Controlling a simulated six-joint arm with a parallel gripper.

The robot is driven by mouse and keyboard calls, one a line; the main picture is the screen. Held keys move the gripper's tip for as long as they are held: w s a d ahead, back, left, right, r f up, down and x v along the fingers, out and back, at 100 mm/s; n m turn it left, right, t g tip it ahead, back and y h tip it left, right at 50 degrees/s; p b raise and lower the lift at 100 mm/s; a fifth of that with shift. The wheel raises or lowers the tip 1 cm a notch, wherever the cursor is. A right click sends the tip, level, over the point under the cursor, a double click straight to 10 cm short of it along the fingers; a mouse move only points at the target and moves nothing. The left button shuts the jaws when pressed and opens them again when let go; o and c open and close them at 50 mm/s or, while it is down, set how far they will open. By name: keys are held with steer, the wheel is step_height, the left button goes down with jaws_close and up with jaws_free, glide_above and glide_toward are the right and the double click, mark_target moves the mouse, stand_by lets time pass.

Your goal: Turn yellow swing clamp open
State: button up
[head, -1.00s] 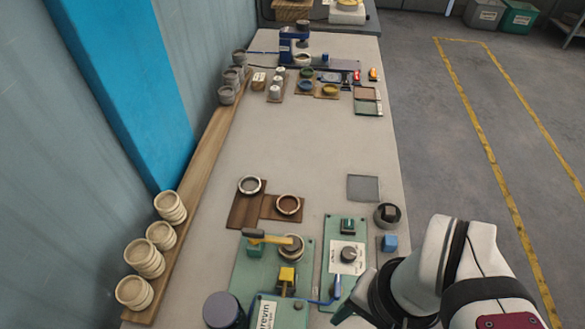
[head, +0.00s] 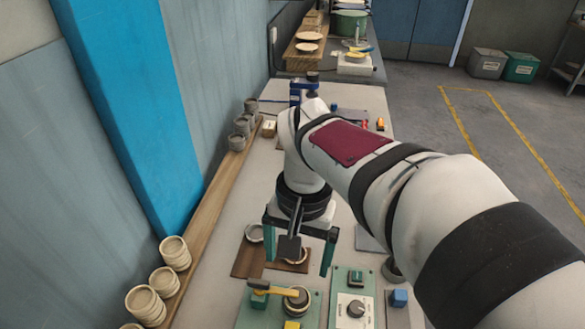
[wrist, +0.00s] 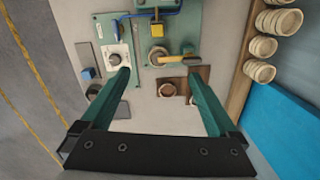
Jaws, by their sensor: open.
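The yellow swing clamp (head: 278,292) is a flat yellow bar on a green base plate (head: 247,313). One end sits at a small green block (head: 259,299), and the other reaches the round metal part (head: 297,299). The clamp also shows in the wrist view (wrist: 171,61), just beyond my fingertips. My gripper (head: 299,258) is open and empty, pointing down above the table behind the clamp. In the wrist view my gripper (wrist: 161,78) has its two green fingers wide apart, with nothing between them. It appears apart from the clamp.
Two rings lie on brown boards (head: 249,260) below my gripper. A second green panel with a dial (head: 356,308) stands right of the clamp, with a blue block (head: 398,298) beside it. Stacked cream bowls (head: 146,305) line the left shelf.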

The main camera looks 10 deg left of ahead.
steer(key=n, duration=0.2)
glide_above(258, 281)
step_height(258, 281, down, 2)
steer(key=f, duration=0.1)
step_height(258, 281, down, 15)
steer(key=shift+r, duration=0.2)
steer(key=shift+c, duration=0.2)
jaws_close()
